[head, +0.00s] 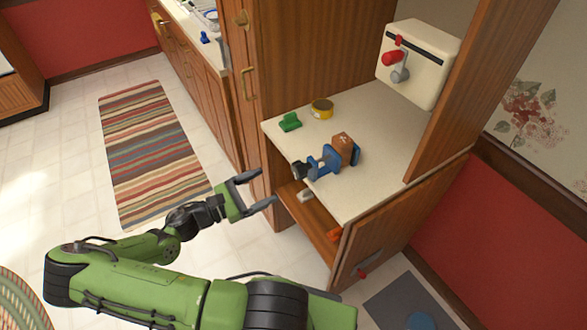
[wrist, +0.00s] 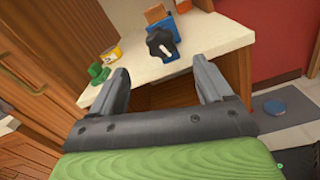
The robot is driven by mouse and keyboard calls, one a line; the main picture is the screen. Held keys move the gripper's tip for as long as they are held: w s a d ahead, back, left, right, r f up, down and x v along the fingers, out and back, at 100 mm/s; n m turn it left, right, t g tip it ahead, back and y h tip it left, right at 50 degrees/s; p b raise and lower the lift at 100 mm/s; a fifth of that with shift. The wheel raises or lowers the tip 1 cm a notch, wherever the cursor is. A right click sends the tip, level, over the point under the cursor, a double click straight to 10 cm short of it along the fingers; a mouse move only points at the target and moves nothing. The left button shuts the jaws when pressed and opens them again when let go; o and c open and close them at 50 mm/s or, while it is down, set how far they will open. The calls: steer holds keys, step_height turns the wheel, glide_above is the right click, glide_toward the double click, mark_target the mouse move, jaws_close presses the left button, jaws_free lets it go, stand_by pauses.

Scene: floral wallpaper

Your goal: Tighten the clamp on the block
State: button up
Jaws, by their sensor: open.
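The blue clamp (head: 322,162) lies on the cream counter with its dark knob (head: 299,170) toward the counter's front edge. The brown wooden block (head: 344,149) sits at the clamp's far end, against its blue jaw. In the wrist view the dark knob (wrist: 161,43) faces me, with part of the block (wrist: 155,13) behind it. I cannot tell how tight the clamp is. My gripper (head: 265,190) is open and empty, in front of the counter and apart from the clamp. In the wrist view the fingers (wrist: 163,77) point toward the counter edge, below the knob.
A green object (head: 290,122) and a yellow tape roll (head: 322,108) stand left of the clamp on the counter (head: 385,115). A cream box with a red-handled lever (head: 415,62) is at the back. An open shelf (head: 310,220) lies under the counter. The counter right of the clamp is clear.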

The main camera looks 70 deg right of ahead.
mark_target(295, 172)
steer(key=x, duration=1.2)
steer(key=shift+a+b, duration=0.1)
steer(key=shift+b, duration=0.25)
steer(key=c, duration=1)
